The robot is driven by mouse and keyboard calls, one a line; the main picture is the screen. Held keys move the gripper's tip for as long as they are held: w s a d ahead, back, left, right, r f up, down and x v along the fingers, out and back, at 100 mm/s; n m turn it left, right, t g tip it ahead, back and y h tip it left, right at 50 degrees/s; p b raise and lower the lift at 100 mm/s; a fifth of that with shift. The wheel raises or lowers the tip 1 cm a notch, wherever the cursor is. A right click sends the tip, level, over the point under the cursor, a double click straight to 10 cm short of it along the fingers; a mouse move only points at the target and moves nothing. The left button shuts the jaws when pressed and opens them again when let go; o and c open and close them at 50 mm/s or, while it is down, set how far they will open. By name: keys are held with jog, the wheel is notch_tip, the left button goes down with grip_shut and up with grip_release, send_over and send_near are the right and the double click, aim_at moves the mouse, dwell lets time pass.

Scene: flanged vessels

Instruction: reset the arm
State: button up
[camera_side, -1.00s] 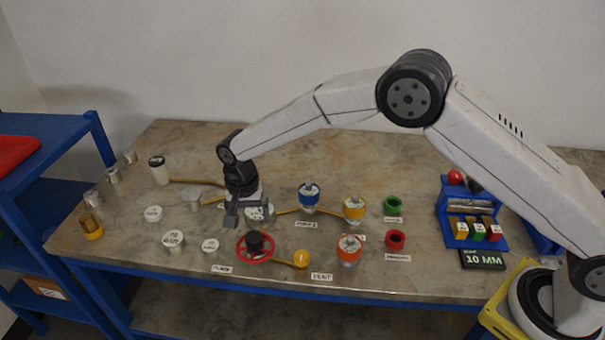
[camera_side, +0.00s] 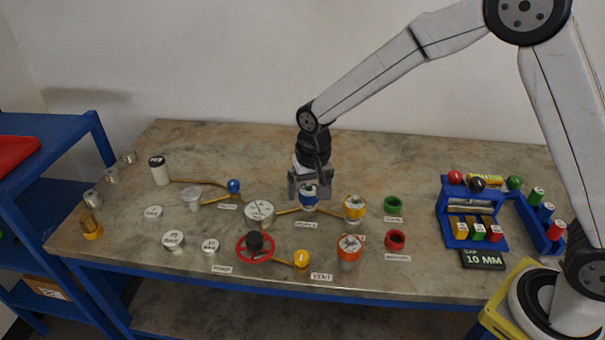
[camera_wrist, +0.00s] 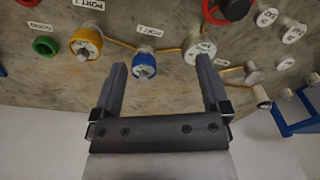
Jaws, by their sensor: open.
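My gripper (camera_side: 311,189) hangs from the arm over the middle of the table, at the blue-collared flanged port (camera_side: 308,201). In the wrist view my gripper (camera_wrist: 164,85) has its two dark fingers spread wide with nothing between them. The blue port (camera_wrist: 144,62) shows beyond the gap between the fingers. The side view does not settle how high the fingers are above it. A yellow-collared port (camera_side: 354,208) stands to the right, and an orange one (camera_side: 349,248) is nearer the front edge.
A red handwheel (camera_side: 254,247), a yellow knob (camera_side: 302,259) and a white round gauge (camera_side: 260,211) stand nearby. Green (camera_side: 393,205) and red (camera_side: 396,240) rings lie to the right. A blue rack (camera_side: 472,222) with coloured blocks stands further right.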

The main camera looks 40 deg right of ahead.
jog(key=s+d+r+n, duration=0.1)
jog(key=s+d+n, duration=0.1)
jog(key=s+d, duration=0.3)
jog(key=s+d+r+n+t, duration=0.1)
jog(key=s+d, duration=0.4)
jog(key=s, duration=0.7)
jog(key=shift+s+d+n+t, duration=0.2)
jog(key=shift+s+n+t, duration=0.15)
jog(key=shift+n, duration=0.15)
